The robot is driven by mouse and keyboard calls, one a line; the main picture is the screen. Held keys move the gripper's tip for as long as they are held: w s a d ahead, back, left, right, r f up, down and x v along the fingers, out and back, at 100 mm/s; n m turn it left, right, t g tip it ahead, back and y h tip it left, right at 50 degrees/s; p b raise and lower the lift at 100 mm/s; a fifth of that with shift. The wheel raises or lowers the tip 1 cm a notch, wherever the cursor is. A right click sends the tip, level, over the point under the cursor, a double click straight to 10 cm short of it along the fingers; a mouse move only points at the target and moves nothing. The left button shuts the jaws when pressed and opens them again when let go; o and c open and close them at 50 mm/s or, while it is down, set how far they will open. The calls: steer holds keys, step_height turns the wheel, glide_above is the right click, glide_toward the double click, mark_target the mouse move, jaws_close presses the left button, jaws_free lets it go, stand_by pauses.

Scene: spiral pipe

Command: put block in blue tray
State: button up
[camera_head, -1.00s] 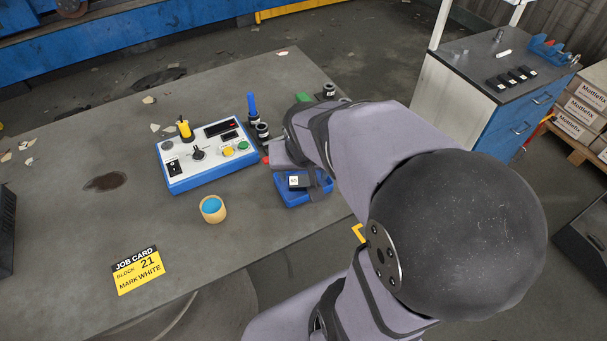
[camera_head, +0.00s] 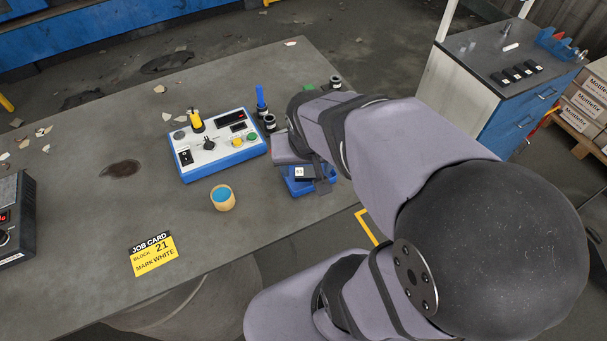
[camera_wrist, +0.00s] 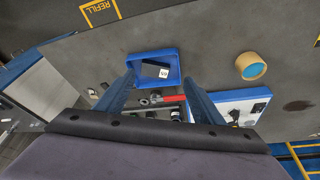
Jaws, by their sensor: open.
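The black block with a white label (camera_head: 305,172) appears to lie within the blue tray (camera_head: 300,189), near the table's right edge. In the wrist view, the block (camera_wrist: 158,71) is inside the rim of the tray (camera_wrist: 141,55). My gripper (camera_wrist: 158,80) is open, its two fingers apart on either side of the picture's middle, with nothing between them. The fingers reach toward the tray, and I cannot tell the exact gap to the block. In the head view, my arm covers part of the tray and most of the gripper.
A white and blue control box (camera_head: 217,145) stands left of the tray. A tan cup with blue inside (camera_head: 222,198) and a yellow job card (camera_head: 153,254) lie on the left. In the wrist view, a red object (camera_wrist: 172,98) lies between the fingers and control box.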

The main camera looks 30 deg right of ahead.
steer(key=s+a+f+n+g+y, duration=0.1)
steer(key=s+a+f+n+g, duration=0.2)
steer(key=s+a+f, duration=0.3)
steer(key=shift+s+a+n+y, duration=0.3)
steer(key=shift+a+n, duration=0.05)
steer(key=shift+n, duration=0.35)
stand_by(0.4)
